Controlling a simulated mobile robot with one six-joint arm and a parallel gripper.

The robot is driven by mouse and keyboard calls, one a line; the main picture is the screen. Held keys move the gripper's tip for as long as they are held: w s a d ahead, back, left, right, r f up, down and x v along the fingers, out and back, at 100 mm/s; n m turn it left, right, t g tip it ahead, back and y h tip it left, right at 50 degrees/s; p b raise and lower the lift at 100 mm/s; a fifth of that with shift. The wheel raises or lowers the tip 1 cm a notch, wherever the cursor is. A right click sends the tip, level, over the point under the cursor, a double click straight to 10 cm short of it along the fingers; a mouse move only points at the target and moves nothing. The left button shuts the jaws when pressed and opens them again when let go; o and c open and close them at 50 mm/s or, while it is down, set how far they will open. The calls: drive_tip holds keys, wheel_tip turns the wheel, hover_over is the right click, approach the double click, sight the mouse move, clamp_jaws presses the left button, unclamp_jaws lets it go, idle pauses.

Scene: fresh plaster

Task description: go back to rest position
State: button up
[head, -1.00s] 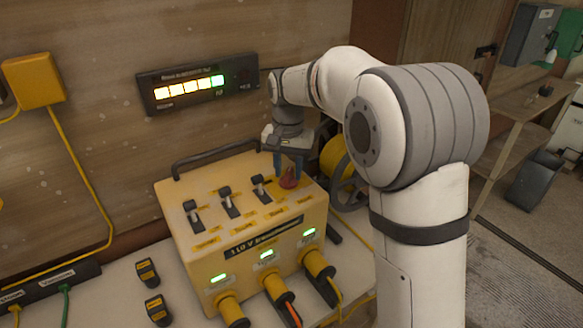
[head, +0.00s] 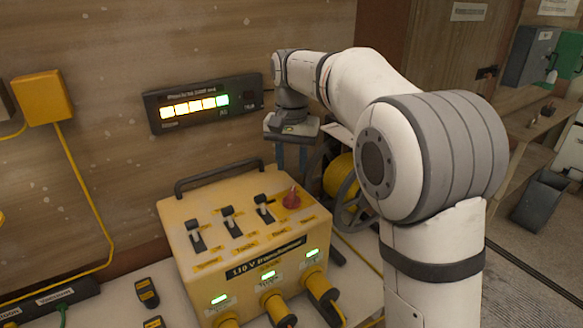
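My gripper (head: 291,166) hangs above the back right part of the yellow transformer box (head: 185,255). Its two bluish fingers point down and stand apart with nothing between them. Below them, clear of the fingertips, is a red rotary knob (head: 291,198) on the box's top. Three black and white switches stand in a row left of the knob, the nearest to it being the right switch (head: 263,208). My white and grey arm reaches in from the right.
A display panel (head: 203,103) with lit yellow and green bars is on the wooden wall behind. A black handle (head: 222,163) rises at the box's back edge. A yellow cable reel (head: 340,178) stands right of the box. Plugs with green lights line its front.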

drive_tip(key=s+d+f+t, duration=0.1)
drive_tip(key=s+d+f, duration=0.1)
drive_tip(key=s+d, duration=0.3)
drive_tip(key=s+d+f+n+t, duration=0.1)
drive_tip(key=s+d+f, duration=0.2)
drive_tip(key=s, duration=1)
drive_tip(key=s+d+f+n+t, duration=0.1)
drive_tip(key=s+d+f, duration=0.2)
drive_tip(key=s+d, duration=0.5)
drive_tip(key=shift+s+d, duration=0.4)
drive_tip(key=shift+d, duration=0.15)
